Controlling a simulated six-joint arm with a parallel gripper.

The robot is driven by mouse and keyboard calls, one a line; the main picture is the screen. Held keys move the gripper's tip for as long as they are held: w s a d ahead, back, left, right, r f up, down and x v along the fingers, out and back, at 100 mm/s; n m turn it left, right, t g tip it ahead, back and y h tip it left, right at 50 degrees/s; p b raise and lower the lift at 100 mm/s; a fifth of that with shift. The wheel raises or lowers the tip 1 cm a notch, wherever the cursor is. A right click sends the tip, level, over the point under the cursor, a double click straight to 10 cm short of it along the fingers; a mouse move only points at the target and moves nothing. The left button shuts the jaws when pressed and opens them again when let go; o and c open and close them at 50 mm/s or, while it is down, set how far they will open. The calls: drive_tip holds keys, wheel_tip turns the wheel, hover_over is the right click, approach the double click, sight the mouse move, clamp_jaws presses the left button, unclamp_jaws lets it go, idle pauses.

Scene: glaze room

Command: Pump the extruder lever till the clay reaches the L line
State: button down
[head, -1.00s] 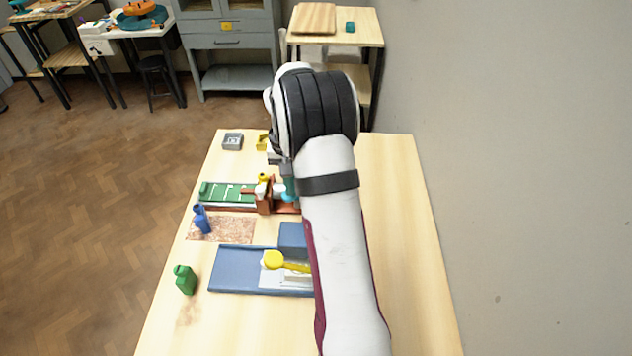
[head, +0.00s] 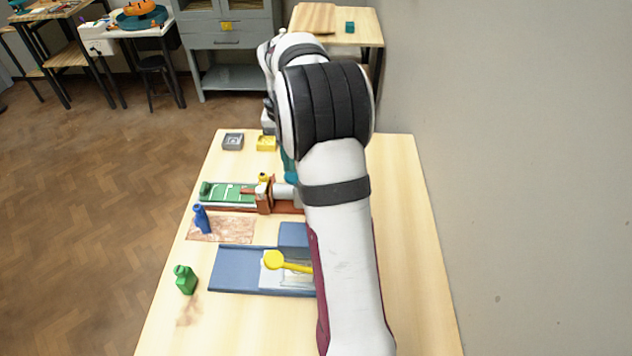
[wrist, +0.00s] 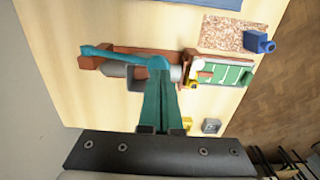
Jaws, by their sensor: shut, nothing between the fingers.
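The extruder has a red-brown base and a grey barrel (head: 285,194); the barrel also shows in the wrist view (wrist: 115,70). A green board (head: 228,194) with white lines extends from the outlet. A short red-brown piece (head: 247,191), possibly clay, shows at the board's outlet end. I cannot read which line is L. My gripper (wrist: 160,78) is shut and empty, its teal fingers over the barrel near the lever's right end; contact is unclear.
Grey (head: 232,142) and yellow (head: 266,143) boxes stand beyond the extruder. Nearer are a blue bottle (head: 201,219) on a speckled mat (head: 235,230), a green bottle (head: 185,280) and a blue tray (head: 235,270) with a yellow-handled tool (head: 275,261). The table's right side is clear.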

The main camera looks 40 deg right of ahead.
drive_tip(key=shift+f, duration=3.05)
wheel_tip(320, 180, down, 4)
drive_tip(key=shift+r, duration=5.05)
